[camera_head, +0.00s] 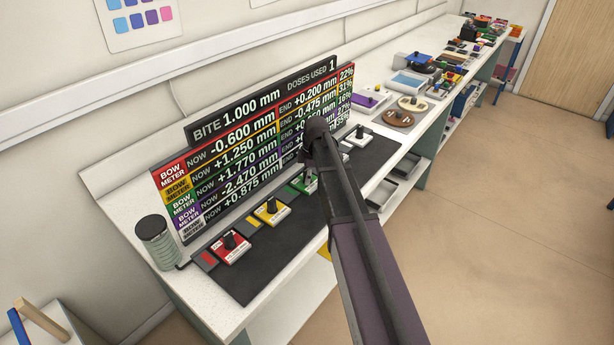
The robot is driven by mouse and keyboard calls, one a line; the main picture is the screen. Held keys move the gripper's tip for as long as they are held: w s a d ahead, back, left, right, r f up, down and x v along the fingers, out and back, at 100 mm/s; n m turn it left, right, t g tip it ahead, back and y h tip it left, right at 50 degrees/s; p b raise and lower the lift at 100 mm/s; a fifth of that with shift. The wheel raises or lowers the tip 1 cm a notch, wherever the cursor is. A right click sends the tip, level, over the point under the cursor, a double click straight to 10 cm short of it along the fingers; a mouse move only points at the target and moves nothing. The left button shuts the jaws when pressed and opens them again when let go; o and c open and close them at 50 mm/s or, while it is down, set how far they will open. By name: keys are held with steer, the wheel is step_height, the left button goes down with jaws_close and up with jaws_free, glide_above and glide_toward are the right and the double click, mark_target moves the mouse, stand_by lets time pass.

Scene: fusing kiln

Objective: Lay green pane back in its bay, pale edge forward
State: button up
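A green pane (312,186) shows in part on the dark mat (255,284) below the bow-meter board, just left of my arm. A green patch lies at its left. My arm covers much of the pane, so I cannot tell its pale edge's direction or whether it sits in its bay. My arm comes up from the bottom right to a dark joint in front of the board. My gripper's fingers are hidden behind the arm, and I cannot see whether they hold anything.
The board (215,164) stands behind the mat. A red block (231,249) and a yellow block (271,212), both with black knobs, lie left of the pane. A ribbed grey canister (157,242) stands at the bench's left end. Various items crowd the far bench. The floor at right is clear.

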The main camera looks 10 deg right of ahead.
mark_target(312, 181)
steer(key=shift+r, duration=0.2)
stand_by(0.4)
steer(key=r+p, duration=0.4)
steer(key=d+r+p, duration=0.1)
steer(key=r+p, duration=0.6)
steer(key=p, duration=0.1)
steer(key=shift+s+d+r, duration=0.1)
steer(key=shift+d+r, duration=0.3)
stand_by(0.8)
steer(key=s+a+m, duration=0.1)
steer(key=s+m, duration=0.4)
steer(key=s, duration=0.3)
steer(key=s+a+m+h, duration=0.1)
steer(key=s+m, duration=0.5)
steer(key=s, duration=0.1)
steer(key=s+a+m, duration=0.2)
steer(key=s+m, duration=0.3)
steer(key=s, duration=0.3)
steer(key=shift+s+f+m+h, duration=0.1)
steer(key=shift+s+m+h, duration=0.2)
steer(key=shift+s+h, duration=0.1)
